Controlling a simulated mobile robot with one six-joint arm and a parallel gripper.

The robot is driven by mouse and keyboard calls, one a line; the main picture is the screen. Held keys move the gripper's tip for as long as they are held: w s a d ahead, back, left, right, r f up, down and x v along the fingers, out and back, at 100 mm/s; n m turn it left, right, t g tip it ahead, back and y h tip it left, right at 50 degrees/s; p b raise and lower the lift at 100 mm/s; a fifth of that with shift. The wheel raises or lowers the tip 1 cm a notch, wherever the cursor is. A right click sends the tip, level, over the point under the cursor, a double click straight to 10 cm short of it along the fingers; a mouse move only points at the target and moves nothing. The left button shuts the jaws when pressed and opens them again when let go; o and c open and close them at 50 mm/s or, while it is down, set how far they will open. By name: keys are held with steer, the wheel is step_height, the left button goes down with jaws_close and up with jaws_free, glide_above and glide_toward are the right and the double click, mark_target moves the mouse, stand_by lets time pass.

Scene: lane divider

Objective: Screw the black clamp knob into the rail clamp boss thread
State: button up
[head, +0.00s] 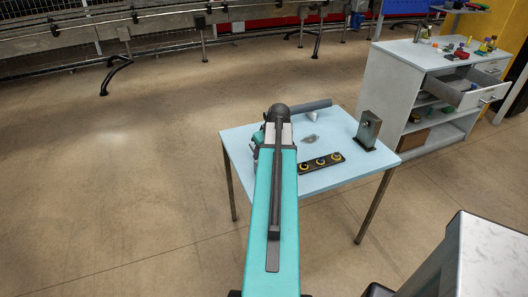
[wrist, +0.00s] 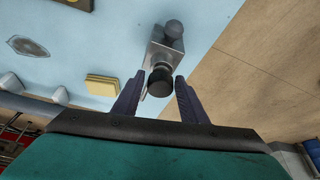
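In the wrist view, the black clamp knob (wrist: 160,82) sits between the fingertips of my gripper (wrist: 161,88), with a finger close on each side. My gripper appears shut on it. The knob lines up with the boss of the metal rail clamp (wrist: 157,47) and appears to meet it. How deep any thread is engaged cannot be seen. A dark grey ball-ended part (wrist: 174,29) sits on the clamp's far side. In the head view, my arm hides the clamp, the knob and the fingertips.
The light blue table (head: 235,141) also carries a black strip with yellow rings (head: 322,162), a grey oval plate (head: 310,138), a dark cylinder (head: 312,106) and an upright metal block (head: 368,130). Yellow pads (wrist: 100,88) lie beside the clamp. The table edge is close on the wrist view's right.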

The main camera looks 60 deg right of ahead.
steer(key=shift+n+y, duration=0.3)
steer(key=shift+n, duration=0.5)
steer(key=shift+d+n, duration=0.1)
steer(key=shift+n, duration=0.2)
steer(key=shift+n+y+b, duration=0.3)
steer(key=shift+n, duration=0.3)
steer(key=c, duration=0.6)
steer(key=shift+t, duration=0.3)
